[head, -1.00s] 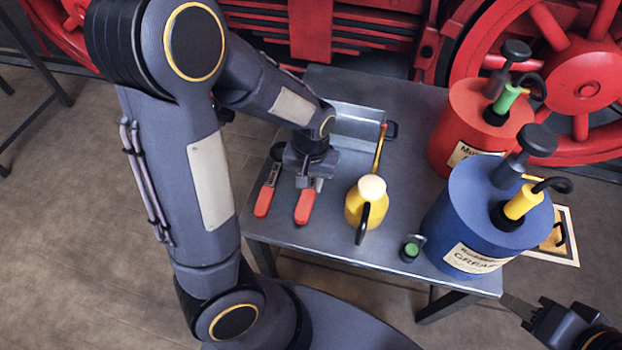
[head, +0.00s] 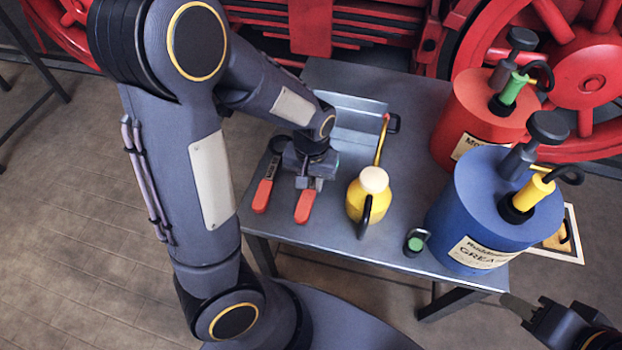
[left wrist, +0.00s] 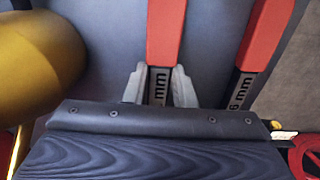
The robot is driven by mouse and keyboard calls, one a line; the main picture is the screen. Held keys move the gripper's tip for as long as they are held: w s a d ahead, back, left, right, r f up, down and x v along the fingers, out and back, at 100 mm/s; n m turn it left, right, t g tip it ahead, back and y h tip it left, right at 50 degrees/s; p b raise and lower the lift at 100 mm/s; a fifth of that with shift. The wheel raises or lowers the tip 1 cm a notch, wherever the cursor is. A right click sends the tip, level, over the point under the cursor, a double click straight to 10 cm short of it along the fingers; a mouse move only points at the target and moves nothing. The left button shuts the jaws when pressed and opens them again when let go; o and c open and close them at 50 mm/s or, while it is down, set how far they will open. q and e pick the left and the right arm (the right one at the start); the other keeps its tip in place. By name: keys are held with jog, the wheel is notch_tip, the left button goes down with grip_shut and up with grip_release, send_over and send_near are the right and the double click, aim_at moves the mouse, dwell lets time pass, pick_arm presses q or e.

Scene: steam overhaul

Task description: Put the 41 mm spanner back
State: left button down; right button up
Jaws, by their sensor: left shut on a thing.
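Two spanners with red-orange handles lie on the grey table. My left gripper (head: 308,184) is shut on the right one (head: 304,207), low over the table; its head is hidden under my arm. In the left wrist view, my left gripper's fingers (left wrist: 160,88) sit either side of its shank (left wrist: 158,84). The label there shows "mm"; the number is hidden. The other spanner (head: 262,196) lies to the left, its label ending in "6 mm" in the wrist view (left wrist: 243,90). My right gripper (head: 518,307) is at the lower right, away from the spanners; its opening is unclear.
A yellow oil can (head: 368,200) stands close right of the held spanner. A metal tray (head: 355,112) is behind it. A small green-topped item (head: 416,243), a blue grease drum (head: 480,215) and a red drum (head: 478,115) stand further right on the table (head: 335,232).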

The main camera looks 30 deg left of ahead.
pick_arm(q)
jog(key=shift+f+b, duration=0.3)
jog(key=shift+f, duration=0.15)
jog(key=c, duration=1.1)
grip_release()
notch_tip(320, 180, up, 8)
jog(key=p, duration=0.3)
jog(key=shift+p, duration=0.4)
jog(key=s+d+r+m+t+h, duration=0.1)
jog(key=s+r+t+h, duration=0.35)
jog(key=s+r, duration=0.75)
jog(key=shift+t+y, duration=0.35)
jog(key=shift+t, duration=0.2)
jog(key=r+p, duration=0.8)
jog(key=p, duration=0.1)
jog(key=s+r+p, duration=0.1)
jog(key=r+p, duration=1.6)
jog(key=p, duration=0.1)
jog(key=shift+s+d+r, duration=0.15)
jog(key=shift+s+r, duration=0.05)
jog(key=shift+r, duration=0.2)
